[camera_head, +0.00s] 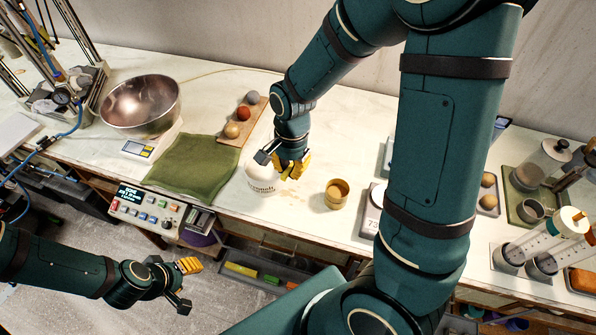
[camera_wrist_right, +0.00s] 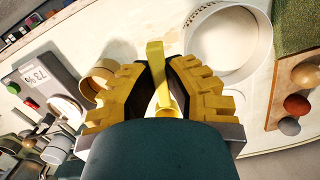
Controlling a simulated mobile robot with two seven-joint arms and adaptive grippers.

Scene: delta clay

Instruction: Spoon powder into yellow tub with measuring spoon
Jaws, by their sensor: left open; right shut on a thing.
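My right gripper (camera_head: 293,168) is shut on a yellow measuring spoon. In the right wrist view the spoon (camera_wrist_right: 155,62) stands between the yellow-padded fingers (camera_wrist_right: 160,88), its lower part partly hidden by them. A round white tub of white powder (camera_wrist_right: 228,42) lies just beyond the fingers; in the head view this white tub (camera_head: 260,187) is partly covered by the gripper. A small yellow tub (camera_head: 336,194) stands to its right, apart from the gripper; it also shows in the right wrist view (camera_wrist_right: 101,72). My left gripper (camera_head: 186,284) is open and empty, in front of the bench.
A scale (camera_head: 371,222) stands right of the yellow tub. A green cloth (camera_head: 195,165), a metal bowl (camera_head: 142,105) and a wooden board with several balls (camera_head: 241,122) lie to the left. A control box (camera_head: 145,210) sits at the bench's front edge.

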